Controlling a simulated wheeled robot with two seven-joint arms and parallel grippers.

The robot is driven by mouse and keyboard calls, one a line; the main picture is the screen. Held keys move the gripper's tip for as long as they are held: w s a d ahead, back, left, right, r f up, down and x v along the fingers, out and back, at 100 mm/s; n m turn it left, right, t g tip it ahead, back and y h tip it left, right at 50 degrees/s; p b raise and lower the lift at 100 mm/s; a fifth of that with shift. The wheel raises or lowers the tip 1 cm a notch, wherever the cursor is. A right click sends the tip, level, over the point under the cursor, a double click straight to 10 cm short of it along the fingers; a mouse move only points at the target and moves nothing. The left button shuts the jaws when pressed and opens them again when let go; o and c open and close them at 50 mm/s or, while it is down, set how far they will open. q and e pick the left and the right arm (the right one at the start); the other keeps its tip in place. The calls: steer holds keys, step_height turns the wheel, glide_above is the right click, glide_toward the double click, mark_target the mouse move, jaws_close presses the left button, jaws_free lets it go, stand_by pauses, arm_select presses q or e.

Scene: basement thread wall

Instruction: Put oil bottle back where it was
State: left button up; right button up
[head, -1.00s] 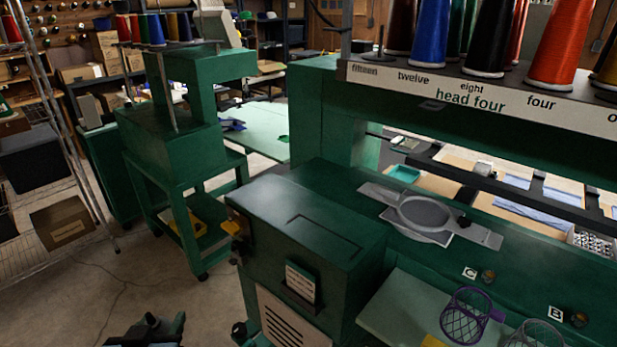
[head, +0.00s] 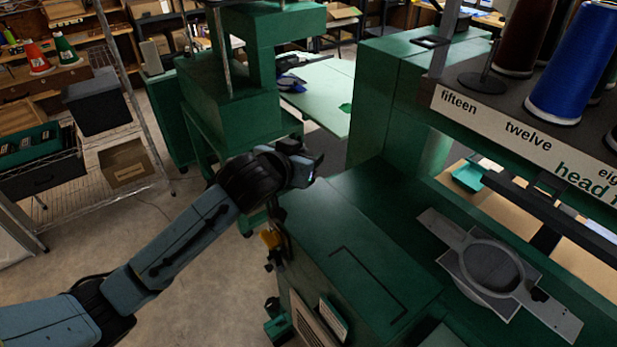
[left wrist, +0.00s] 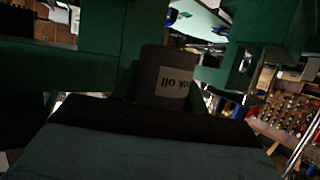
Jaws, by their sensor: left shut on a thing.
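The oil bottle (left wrist: 152,72) is a dark, blocky shape with a pale label in the left wrist view; the label's text reads upside down and ends in "oil". My left gripper (head: 306,166) is shut on it. My right gripper is in neither view.
A green stand machine (head: 215,95) is behind my left arm. A wire shelf (head: 105,170) with bins is at the left. A round hoop (head: 490,268) lies on the green machine bed at right. A pale green table (head: 320,95) is farther back.

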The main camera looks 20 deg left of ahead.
arm_select(q)
steer(key=shift+w+d+r, duration=0.1)
steer(key=shift+w, duration=0.3)
glide_above(305, 198)
step_height(305, 198, down, 5)
steer(key=shift+s+f, duration=0.1)
steer(key=shift+s, duration=0.05)
step_height(305, 198, down, 3)
steer(key=shift+f, duration=0.6)
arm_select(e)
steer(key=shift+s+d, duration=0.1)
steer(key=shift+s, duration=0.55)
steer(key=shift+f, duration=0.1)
arm_select(q)
steer(key=shift+f, duration=0.2)
steer(key=o, duration=1)
steer(key=shift+r, duration=0.1)
